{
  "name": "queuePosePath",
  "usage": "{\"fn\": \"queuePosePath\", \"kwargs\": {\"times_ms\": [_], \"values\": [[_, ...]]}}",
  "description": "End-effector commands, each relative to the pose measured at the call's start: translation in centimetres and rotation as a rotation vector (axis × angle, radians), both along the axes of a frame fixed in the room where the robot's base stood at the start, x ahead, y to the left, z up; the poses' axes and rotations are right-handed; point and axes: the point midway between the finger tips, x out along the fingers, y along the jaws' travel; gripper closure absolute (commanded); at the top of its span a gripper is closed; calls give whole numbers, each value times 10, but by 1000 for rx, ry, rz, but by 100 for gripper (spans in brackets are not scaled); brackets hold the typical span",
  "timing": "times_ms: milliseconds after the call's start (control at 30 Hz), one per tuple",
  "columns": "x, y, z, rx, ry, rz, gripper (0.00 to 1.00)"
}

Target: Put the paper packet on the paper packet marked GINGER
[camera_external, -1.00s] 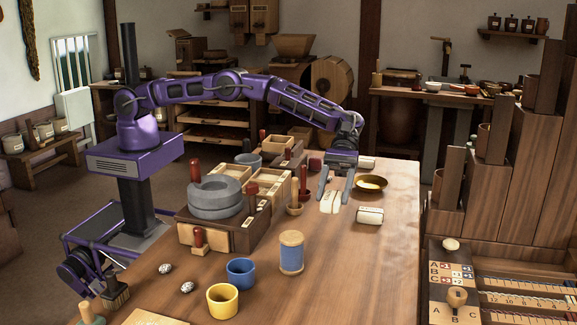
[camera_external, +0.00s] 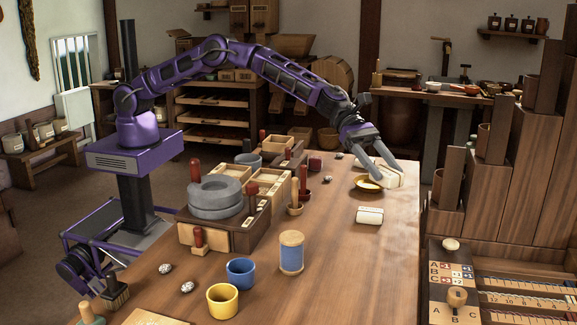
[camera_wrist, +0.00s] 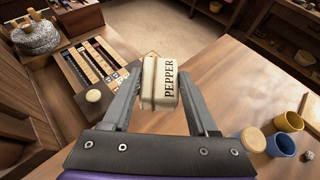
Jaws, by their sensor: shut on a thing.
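My gripper (camera_external: 391,173) is shut on a cream paper packet (camera_external: 395,180), held near the table's far right part, beside a brass bowl. In the wrist view the packet (camera_wrist: 165,84) sits between the fingers and reads PEPPER. Another cream paper packet (camera_external: 369,215) with dark bands lies on the table, nearer the camera than my gripper and apart from it. Its marking is too small to read, and I see no GINGER marking in any view. My fingers partly cover the held packet in the outside view.
The brass bowl (camera_external: 368,183) sits just left of the held packet. A blue spool (camera_external: 291,252), a blue cup (camera_external: 240,273), a yellow cup (camera_external: 222,301) and a stone quern (camera_external: 215,198) stand on the table (camera_external: 335,265). The table's front right is clear.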

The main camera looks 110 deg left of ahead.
Motion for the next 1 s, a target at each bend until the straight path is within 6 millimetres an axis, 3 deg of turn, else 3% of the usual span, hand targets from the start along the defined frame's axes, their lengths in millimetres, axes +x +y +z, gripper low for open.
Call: {"fn": "queuePosePath", "kwargs": {"times_ms": [300,1000], "values": [[18,24,-4,-2,2,319,94],[16,55,-5,7,-5,626,94]]}}
